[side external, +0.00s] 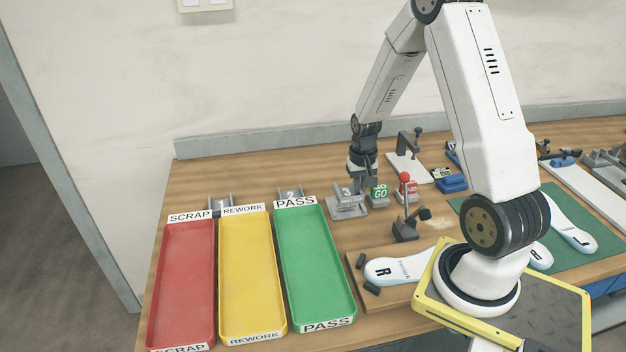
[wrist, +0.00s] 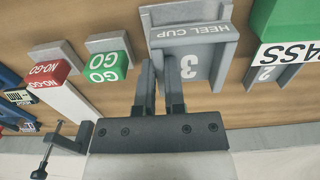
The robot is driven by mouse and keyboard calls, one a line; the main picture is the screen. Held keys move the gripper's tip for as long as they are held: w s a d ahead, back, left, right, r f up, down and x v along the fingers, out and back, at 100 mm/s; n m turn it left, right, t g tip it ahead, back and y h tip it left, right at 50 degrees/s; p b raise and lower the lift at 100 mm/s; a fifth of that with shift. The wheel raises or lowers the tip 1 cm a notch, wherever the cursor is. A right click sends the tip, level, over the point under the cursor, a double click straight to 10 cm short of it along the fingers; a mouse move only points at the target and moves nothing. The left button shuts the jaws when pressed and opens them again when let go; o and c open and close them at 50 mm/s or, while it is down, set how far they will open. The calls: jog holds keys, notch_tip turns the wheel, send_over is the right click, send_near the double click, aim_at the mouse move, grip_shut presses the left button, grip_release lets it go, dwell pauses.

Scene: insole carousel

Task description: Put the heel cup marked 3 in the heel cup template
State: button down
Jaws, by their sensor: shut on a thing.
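The grey heel cup marked 3 (side external: 345,190) is beyond the green tray in the side view. In the wrist view the heel cup (wrist: 193,68) shows its white 3 upside down. The grey block lettered HEEL CUP, the template (side external: 349,202), is directly at it, and its lettered face (wrist: 196,32) shows in the wrist view. The cup appears to be in or against the template; whether it is fully seated I cannot tell. My gripper (side external: 362,184) points down at the cup, and its fingers (wrist: 159,78) are shut on the cup's side wall.
Red (side external: 185,280), yellow (side external: 245,270) and green (side external: 315,260) trays stand at left. Grey pieces marked 1 (side external: 222,205) and 2 (side external: 290,193) are behind them.

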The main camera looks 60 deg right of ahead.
aim_at(358, 206)
jog(key=shift+w+d+f, duration=0.1)
jog(key=shift+w+f, duration=0.15)
jog(key=shift+f, duration=1.55)
jog(key=shift+s+f, duration=0.15)
jog(key=shift+f, duration=0.5)
jog(key=c, duration=0.7)
grip_release()
jog(key=shift+r, duration=0.15)
jog(key=shift+d+r, duration=0.15)
jog(key=shift+r, duration=0.55)
notch_tip(358, 206, up, 12)
jog(key=shift+f, duration=0.15)
